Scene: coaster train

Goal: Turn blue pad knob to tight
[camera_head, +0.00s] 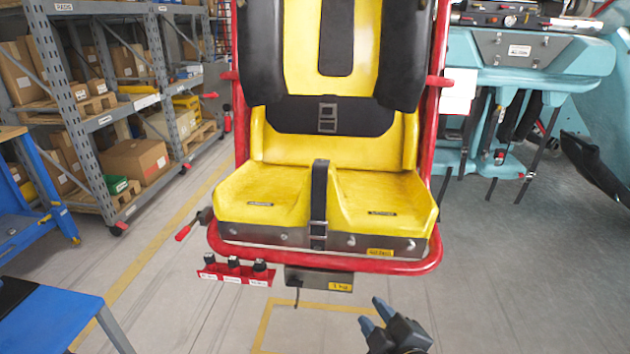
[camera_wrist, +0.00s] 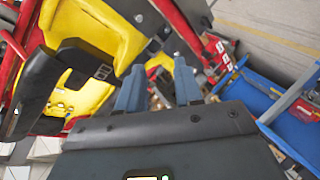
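A red panel (camera_head: 237,273) with three black knobs in a row hangs below the front left of the yellow seat. The knobs are a left knob (camera_head: 209,258), a middle knob (camera_head: 234,262) and a right knob (camera_head: 260,266). White labels sit under them, too small to read, so I cannot tell which is the blue pad knob or how each is turned. My gripper (camera_head: 373,314) is low, to the right of the panel and apart from it. In the wrist view my gripper (camera_wrist: 158,72) has its two blue-grey fingers apart with nothing held between them.
The yellow seat (camera_head: 262,192) has a red frame (camera_head: 330,264). A grey box (camera_head: 318,279) with a yellow label hangs right of the knobs. A red-handled lever (camera_head: 186,230) sticks out left. A blue table (camera_head: 55,318) stands at lower left. Floor in front is clear.

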